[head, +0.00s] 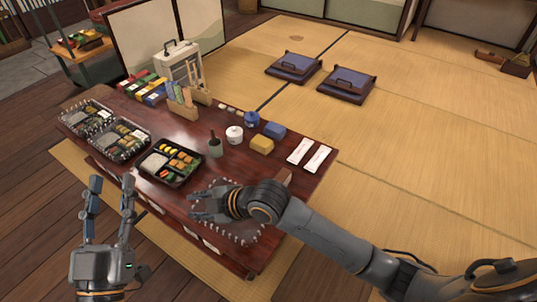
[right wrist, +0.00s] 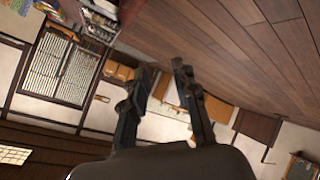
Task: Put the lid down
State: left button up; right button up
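A clear plastic lid (head: 238,238) with a pale ridged rim shows at the right front part of the dark red table (head: 150,205). My right gripper (head: 193,206) is over the lid's area and covers part of it, with its fingers pointing left. Its fingers (right wrist: 160,72) are apart in the right wrist view, and I see no lid between them. Whether the gripper touches the lid cannot be told. An uncovered bento box (head: 171,163) sits left of it. My left gripper (head: 108,187) is open and empty in front of the table.
Two bento boxes under clear lids (head: 119,141) (head: 86,117) stand at the table's left end. A green cup (head: 215,148), a white pot (head: 234,134), a yellow block (head: 262,144) and two white packets (head: 309,154) stand behind the right gripper. Cushions (head: 294,67) lie on the tatami beyond.

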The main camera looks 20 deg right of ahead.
jog(key=s+d+r+m+t+h, duration=0.1)
jog(key=s+d+r+m+t, duration=0.3)
jog(key=d+r+m+t, duration=0.3)
jog(key=s+d+r+m+t+h, duration=0.1)
jog(key=s+d+r+m+t, duration=0.3)
jog(key=r, duration=0.9)
jog(key=d+m+t, duration=0.3)
jog(key=d+m, duration=0.1)
jog(key=m, duration=0.1)
jog(key=shift+r+h, duration=0.3)
jog(key=shift+r, duration=0.1)
